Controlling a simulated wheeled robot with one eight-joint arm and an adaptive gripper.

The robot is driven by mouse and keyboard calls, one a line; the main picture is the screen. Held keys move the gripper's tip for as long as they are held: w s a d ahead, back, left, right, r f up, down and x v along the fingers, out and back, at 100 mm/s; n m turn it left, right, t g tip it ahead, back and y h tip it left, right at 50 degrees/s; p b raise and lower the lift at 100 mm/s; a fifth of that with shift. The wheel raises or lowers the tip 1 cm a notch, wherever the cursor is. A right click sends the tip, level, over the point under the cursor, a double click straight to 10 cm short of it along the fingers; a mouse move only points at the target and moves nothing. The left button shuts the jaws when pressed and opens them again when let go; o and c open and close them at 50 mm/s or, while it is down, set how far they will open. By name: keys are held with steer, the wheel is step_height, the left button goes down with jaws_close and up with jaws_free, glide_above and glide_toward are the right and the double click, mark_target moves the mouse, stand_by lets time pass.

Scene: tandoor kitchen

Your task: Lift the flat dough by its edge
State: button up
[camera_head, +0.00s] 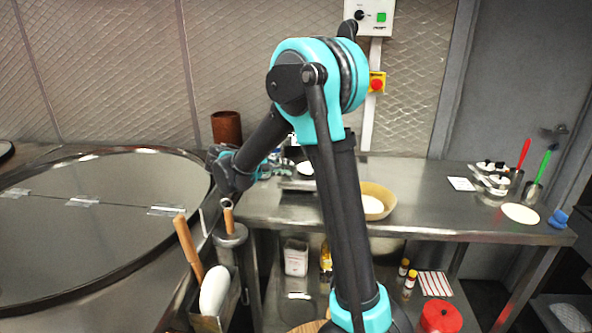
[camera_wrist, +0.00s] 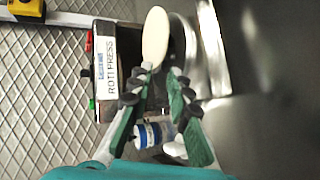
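The flat dough (camera_wrist: 155,38) is a pale, thin disc in the wrist view, seen slantwise just beyond my fingertips. Its near edge meets the tip of my left finger in that view; I cannot tell if they touch. My gripper (camera_wrist: 164,71) is open, with a clear gap between its tips, and nothing is clamped in it. A box labelled ROTI PRESS (camera_wrist: 108,72) stands beside the dough, with shiny round metal on the dough's other side. In the head view, my gripper (camera_head: 275,168) reaches over the counter, partly hidden by my arm. A pale patch beside it may be this dough.
The steel counter (camera_head: 440,205) holds a bowl with dough (camera_head: 373,204) and another pale flat disc (camera_head: 520,213) at right. The large round oven lid (camera_head: 90,235) fills the left.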

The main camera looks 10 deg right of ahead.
mark_target(294, 177)
steer(key=shift+x, duration=2.25)
steer(key=shift+c, duration=0.9)
steer(key=shift+c, duration=1.1)
steer(key=shift+s+r, duration=0.1)
steer(key=shift+r, duration=1.2)
jaws_close()
